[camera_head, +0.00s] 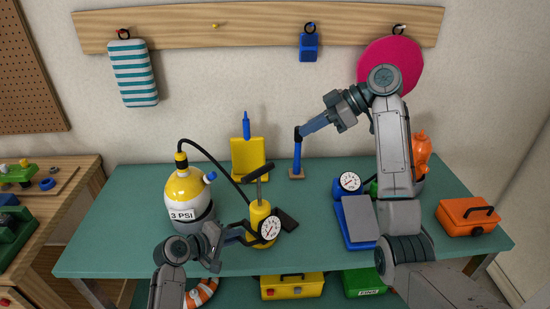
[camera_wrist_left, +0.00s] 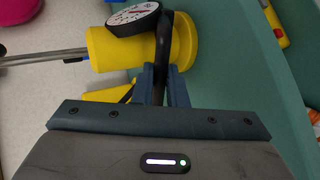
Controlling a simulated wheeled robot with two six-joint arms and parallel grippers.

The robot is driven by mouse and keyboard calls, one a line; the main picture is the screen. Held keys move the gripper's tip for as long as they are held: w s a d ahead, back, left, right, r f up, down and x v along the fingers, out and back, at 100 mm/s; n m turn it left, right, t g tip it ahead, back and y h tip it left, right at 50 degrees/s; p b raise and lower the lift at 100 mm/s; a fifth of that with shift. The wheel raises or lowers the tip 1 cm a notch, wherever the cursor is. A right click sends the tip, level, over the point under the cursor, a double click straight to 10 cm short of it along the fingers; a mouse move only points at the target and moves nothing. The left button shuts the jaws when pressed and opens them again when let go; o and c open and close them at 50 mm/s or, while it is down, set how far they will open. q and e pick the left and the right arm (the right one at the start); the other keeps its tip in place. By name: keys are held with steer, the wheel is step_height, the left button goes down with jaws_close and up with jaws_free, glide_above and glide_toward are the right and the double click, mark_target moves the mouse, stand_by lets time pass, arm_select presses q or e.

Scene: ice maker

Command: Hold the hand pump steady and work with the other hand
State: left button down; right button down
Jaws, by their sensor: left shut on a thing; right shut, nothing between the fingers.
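The hand pump (camera_head: 258,218) is a yellow cylinder with a round white gauge (camera_head: 270,229) and a dark T-shaped handle (camera_head: 258,173). It stands on the green table. My left gripper (camera_head: 245,234) is at its left side. In the left wrist view, my left gripper (camera_wrist_left: 162,82) is shut on a black part beside the pump's yellow body (camera_wrist_left: 184,45). A black hose links the pump to the yellow-and-grey tank (camera_head: 187,193), labelled "3 PSI". My right gripper (camera_head: 303,131) is shut and empty, up by the top of a slim blue post (camera_head: 297,158), away from the pump.
A yellow panel (camera_head: 249,158) stands behind the pump. A blue-grey scale-like box (camera_head: 357,221) and an orange toolbox (camera_head: 468,216) are at the right. A pink disc (camera_head: 390,50) hangs on the wall. The table's front left is clear.

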steer(key=n, duration=0.2)
glide_toward(259, 178)
steer(key=w+a+r, duration=0.2)
steer(key=a+r, duration=0.1)
steer(key=a, duration=0.1)
steer(key=shift+w+d+f, duration=0.1)
steer(key=shift+w+f, duration=0.1)
steer(key=shift+f, duration=1.65)
step_height(259, 178, down, 8)
steer(key=shift+d, duration=0.1)
